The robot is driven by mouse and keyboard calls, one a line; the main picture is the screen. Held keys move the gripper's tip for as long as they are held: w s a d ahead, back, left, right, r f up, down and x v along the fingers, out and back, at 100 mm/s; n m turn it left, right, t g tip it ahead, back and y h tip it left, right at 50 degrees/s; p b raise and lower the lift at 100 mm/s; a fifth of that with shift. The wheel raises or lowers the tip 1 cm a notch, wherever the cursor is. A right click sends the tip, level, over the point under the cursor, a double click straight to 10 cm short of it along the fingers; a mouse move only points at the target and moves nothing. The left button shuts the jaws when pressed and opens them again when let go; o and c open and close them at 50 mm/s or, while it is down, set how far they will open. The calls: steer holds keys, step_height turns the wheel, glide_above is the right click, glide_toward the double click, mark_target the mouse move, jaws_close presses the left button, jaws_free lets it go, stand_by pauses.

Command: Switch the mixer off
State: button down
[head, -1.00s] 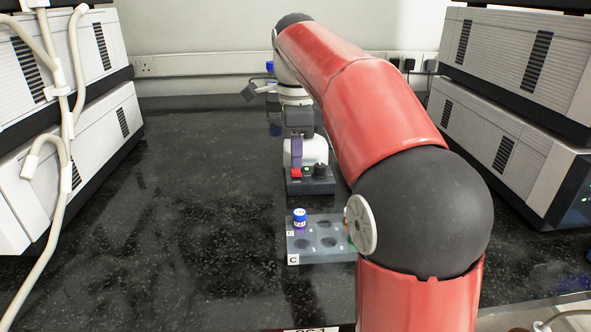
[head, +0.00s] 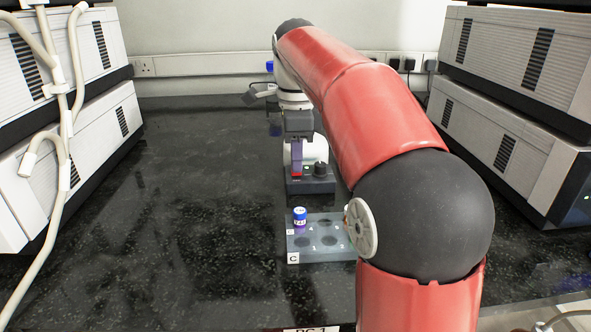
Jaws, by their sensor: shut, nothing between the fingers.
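The mixer (head: 318,186) stands on the dark bench, with a dark base, a pale upper body, a black knob (head: 320,170) and a small green light (head: 307,168) on its front. A red button (head: 297,174) sits left of the light, and only its lower part shows. My gripper (head: 297,168) points down in front of the mixer, its purple fingers shut and empty. The fingertips cover the upper part of the red button. I cannot tell whether they touch it.
A grey rack (head: 318,247) marked C stands in front of the mixer, holding a blue-capped vial (head: 299,217). My arm hides its right side. Stacked instruments (head: 75,175) line both sides. The bench (head: 190,230) to the left is clear.

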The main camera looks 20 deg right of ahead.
mark_target(297, 176)
steer(key=shift+f+b, duration=0.3)
steer(key=shift+f, duration=0.2)
steer(key=shift+r, duration=0.1)
step_height(297, 176, up, 3)
steer(key=p, duration=0.3)
steer(key=shift+r+p, duration=0.35)
steer(key=shift+r, duration=0.6)
